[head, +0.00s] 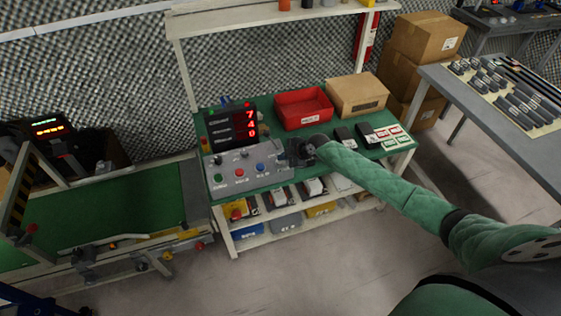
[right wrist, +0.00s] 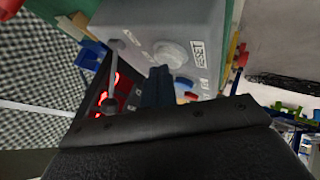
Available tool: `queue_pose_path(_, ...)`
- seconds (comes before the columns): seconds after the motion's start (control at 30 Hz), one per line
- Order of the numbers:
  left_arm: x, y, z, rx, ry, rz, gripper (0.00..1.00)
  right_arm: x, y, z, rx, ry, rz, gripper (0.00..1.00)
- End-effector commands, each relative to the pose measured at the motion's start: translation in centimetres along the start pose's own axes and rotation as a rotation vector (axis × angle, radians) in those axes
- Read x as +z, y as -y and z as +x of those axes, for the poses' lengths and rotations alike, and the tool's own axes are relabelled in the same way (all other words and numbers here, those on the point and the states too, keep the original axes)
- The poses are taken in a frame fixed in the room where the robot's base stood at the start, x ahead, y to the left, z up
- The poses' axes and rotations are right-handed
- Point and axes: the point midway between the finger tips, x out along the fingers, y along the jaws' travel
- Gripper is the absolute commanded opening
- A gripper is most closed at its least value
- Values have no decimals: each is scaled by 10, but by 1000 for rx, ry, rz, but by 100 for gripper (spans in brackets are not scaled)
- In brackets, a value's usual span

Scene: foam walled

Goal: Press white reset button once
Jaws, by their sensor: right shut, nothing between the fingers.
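The white reset button (right wrist: 170,53) shows in the right wrist view as a round knob on the grey control box, beside a RESET label (right wrist: 198,52). My right gripper (right wrist: 159,72) is shut and empty. Its dark fingertips lie just below the button in that view, at its edge; I cannot tell whether they touch it. In the head view the grey control box (head: 238,162) stands on the green bench, and my right gripper (head: 291,157) is at its right end, where the white button cannot be made out. My left gripper is not in view.
The box also carries a green button (head: 218,178), a red button (head: 239,173) and a blue button (head: 260,168). A red digit display (head: 232,128) stands behind it. A red bin (head: 303,107) and a cardboard box (head: 356,95) stand farther back.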

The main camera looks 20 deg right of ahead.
Motion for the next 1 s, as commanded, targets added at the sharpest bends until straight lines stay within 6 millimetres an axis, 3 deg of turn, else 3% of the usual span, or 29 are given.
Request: queue_pose_path(1.0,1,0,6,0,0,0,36,3,3,4,-1,1,0,0)
